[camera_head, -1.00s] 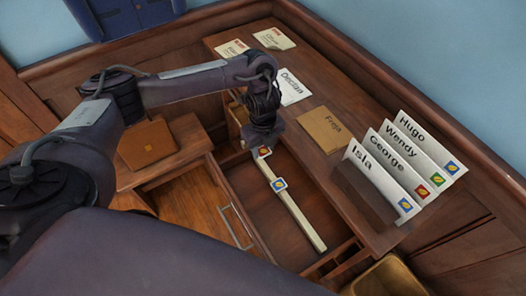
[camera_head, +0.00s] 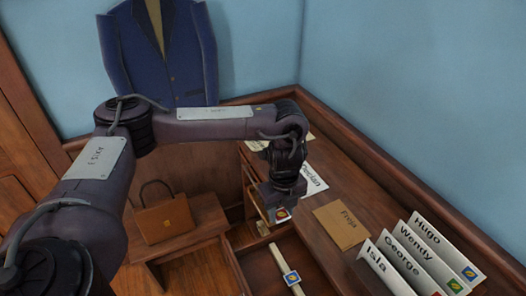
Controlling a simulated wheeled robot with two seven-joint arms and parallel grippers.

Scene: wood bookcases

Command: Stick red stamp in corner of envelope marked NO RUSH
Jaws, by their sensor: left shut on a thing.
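My left gripper (camera_head: 280,206) is shut on a small stamp with a reddish face (camera_head: 283,214). It holds the stamp above the near edge of the desk, left of the tan envelope marked Freja (camera_head: 341,226). No NO RUSH marking can be read in this view. An envelope edge (camera_head: 256,146) shows at the back of the desk, mostly hidden behind my left arm. A white envelope with a partly covered name (camera_head: 313,181) lies just right of the gripper. My right gripper is not in view.
A pale strip with a blue stamp (camera_head: 291,277) lies in the open drawer below. Several upright envelopes, including Isla (camera_head: 384,268) and Hugo (camera_head: 436,238), stand at the right. A brown bag (camera_head: 166,221) sits at the left. A blue jacket (camera_head: 163,50) hangs behind.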

